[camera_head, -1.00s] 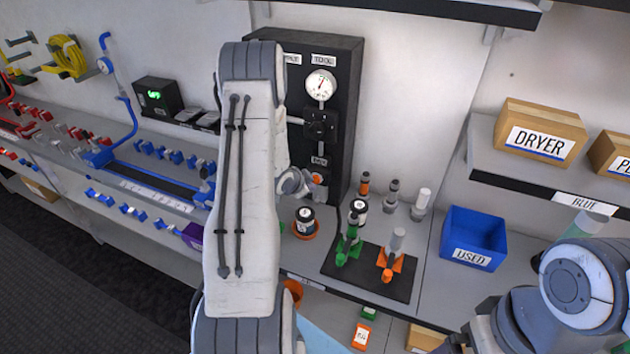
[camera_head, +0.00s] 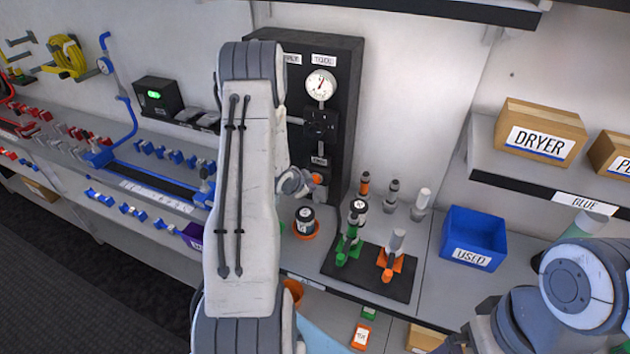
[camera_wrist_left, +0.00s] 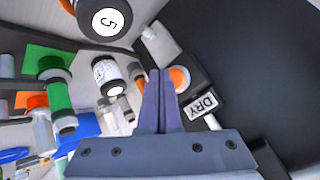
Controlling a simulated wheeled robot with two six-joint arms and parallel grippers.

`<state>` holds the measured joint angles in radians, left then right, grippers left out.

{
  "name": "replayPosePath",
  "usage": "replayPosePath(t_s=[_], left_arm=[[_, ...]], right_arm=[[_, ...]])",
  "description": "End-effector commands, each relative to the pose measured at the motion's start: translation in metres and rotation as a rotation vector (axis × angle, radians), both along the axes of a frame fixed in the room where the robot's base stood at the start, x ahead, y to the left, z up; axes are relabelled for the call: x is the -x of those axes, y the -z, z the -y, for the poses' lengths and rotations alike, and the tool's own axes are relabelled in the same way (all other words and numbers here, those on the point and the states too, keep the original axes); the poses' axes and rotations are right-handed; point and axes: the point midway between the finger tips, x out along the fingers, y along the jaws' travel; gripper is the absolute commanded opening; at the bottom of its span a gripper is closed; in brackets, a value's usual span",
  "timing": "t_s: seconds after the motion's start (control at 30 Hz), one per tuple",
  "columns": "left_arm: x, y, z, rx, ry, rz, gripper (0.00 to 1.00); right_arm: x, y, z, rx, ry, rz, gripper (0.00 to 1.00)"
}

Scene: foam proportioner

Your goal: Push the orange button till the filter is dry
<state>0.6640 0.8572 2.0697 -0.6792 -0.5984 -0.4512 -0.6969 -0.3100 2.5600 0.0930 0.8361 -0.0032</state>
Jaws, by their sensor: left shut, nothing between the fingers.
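The orange button (camera_head: 318,180) is low on the black panel (camera_head: 347,90), under a small label. In the left wrist view the orange button (camera_wrist_left: 180,78) shows as an orange disc with a pale rim, beside a white DRY label (camera_wrist_left: 202,106). My left gripper (camera_head: 304,184) is shut and empty, its tips just left of the button in the head view. In the left wrist view the shut fingers (camera_wrist_left: 160,75) overlap the button's edge; I cannot tell whether they touch it. I cannot make out the filter or whether it is dry. My right gripper is out of view.
A gauge (camera_head: 321,84) and a black valve block (camera_head: 320,124) sit above the button. A black-and-white jar (camera_head: 305,219) stands below it. Several small bottles and a dark mat (camera_head: 349,270) with green and orange holders are to the right, then a blue USED bin (camera_head: 474,236).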

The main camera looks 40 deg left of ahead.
Motion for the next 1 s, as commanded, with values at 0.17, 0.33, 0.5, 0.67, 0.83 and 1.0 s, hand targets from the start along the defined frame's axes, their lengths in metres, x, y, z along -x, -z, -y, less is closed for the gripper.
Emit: replayPosePath(t_s=[0.17, 0.33, 0.5, 0.67, 0.83, 1.0], left_arm=[[0.0, 0.0, 0.0, 0.0, 0.0, 0.0, 0.0], [0.0, 0.0, 0.0, 0.0, 0.0, 0.0, 0.0], [-0.0021, 0.0, -0.0003, -0.001, 0.001, 0.0, 0.0], [-0.0076, -0.0001, -0.0013, -0.001, 0.001, 0.0, 0.0], [-0.0083, 0.0, -0.0016, 0.001, 0.001, -0.001, 0.0], [-0.0084, -0.0001, -0.0017, 0.0, 0.0, 0.0, 0.0]], right_arm=[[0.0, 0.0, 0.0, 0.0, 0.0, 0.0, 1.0], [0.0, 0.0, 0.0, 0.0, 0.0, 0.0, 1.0], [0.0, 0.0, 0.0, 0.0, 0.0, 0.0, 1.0], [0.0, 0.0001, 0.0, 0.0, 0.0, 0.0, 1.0], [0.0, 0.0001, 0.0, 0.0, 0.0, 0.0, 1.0], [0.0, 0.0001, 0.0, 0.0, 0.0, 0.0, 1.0]])
